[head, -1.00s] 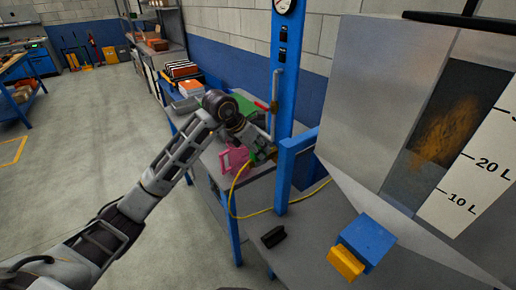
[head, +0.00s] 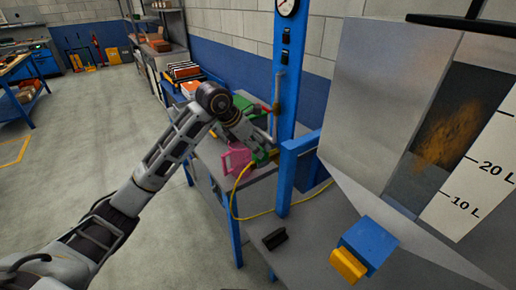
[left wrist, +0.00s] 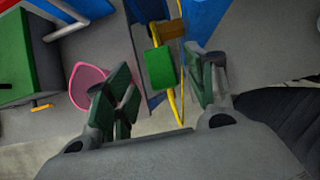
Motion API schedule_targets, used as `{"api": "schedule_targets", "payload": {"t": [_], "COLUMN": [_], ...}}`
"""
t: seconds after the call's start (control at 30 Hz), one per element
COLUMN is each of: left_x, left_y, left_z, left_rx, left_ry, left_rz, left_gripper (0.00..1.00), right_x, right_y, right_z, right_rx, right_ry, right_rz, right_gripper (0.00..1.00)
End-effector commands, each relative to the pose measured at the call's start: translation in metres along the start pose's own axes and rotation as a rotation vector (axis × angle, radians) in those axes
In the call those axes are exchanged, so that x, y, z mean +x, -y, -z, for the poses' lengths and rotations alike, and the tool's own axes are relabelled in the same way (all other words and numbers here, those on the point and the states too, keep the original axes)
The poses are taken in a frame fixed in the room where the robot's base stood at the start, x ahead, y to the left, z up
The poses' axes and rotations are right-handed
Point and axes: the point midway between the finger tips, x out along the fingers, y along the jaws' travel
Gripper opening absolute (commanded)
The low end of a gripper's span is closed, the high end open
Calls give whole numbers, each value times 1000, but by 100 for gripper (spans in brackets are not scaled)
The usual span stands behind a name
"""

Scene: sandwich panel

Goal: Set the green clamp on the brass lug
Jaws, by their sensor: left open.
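The green clamp (left wrist: 160,68) is a small green block between the two fingers of my left gripper (left wrist: 163,82) in the left wrist view. The gripper is open, with a gap on each side of the clamp. A yellow cable runs behind the clamp and down from it. The brass lug (left wrist: 173,30) is just above the clamp in that view, by the blue post; whether they touch I cannot tell. In the head view my left gripper (head: 257,150) is low beside the blue post, and the clamp is mostly hidden there. My right gripper is not in view.
A pink jug-like object (head: 237,160) stands on the bench close to the gripper. The blue post (head: 289,80) with a gauge rises just right of it. A black block (head: 274,239) and a blue block with a yellow part (head: 368,243) are at lower right.

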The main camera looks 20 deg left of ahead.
Motion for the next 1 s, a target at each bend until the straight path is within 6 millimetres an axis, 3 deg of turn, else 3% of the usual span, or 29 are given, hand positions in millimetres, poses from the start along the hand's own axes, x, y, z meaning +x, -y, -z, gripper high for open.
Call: {"api": "schedule_targets", "payload": {"t": [0.4,1.0], "left_x": [-40,-44], "left_y": [-1,0], "left_z": [1,1], "left_rx": [0,0], "left_ry": [0,1], "left_rz": [-1,0], "left_gripper": [55,55], "right_x": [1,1], "right_y": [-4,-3], "right_z": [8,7], "right_rx": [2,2], "right_ry": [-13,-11], "right_rz": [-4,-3], "right_gripper": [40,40]}}
